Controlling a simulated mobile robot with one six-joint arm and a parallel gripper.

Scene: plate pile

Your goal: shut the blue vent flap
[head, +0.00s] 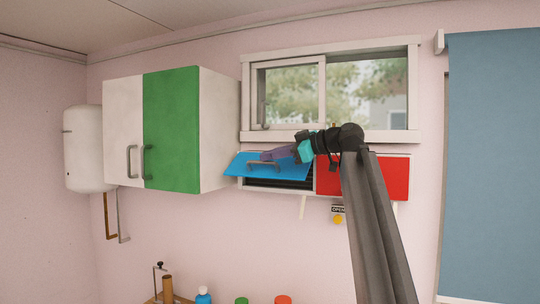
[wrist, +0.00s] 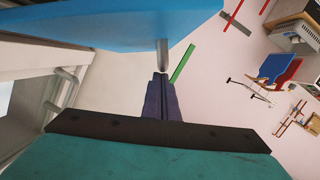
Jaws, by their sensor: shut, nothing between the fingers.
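The blue vent flap (head: 292,173) hangs below the window, swung out and tilted, with dark vent slats (head: 279,185) showing beneath it. It carries a grey bar handle (head: 262,165). In the wrist view the blue flap (wrist: 150,22) fills the top, and a grey handle end (wrist: 162,52) reaches down to the fingertips. My gripper (head: 264,156) has purple fingers pressed together with nothing between them. It lies over the flap's outer face, close to the handle. In the wrist view my gripper (wrist: 160,77) meets the handle's end in the picture; I cannot tell if they touch.
A red panel (head: 392,178) sits right of the blue flap, partly behind my arm. The window sill (head: 285,136) is just above. A green cabinet door (head: 172,130) stands to the left. A tag (head: 338,209) hangs below. Several bottles stand along the bottom edge.

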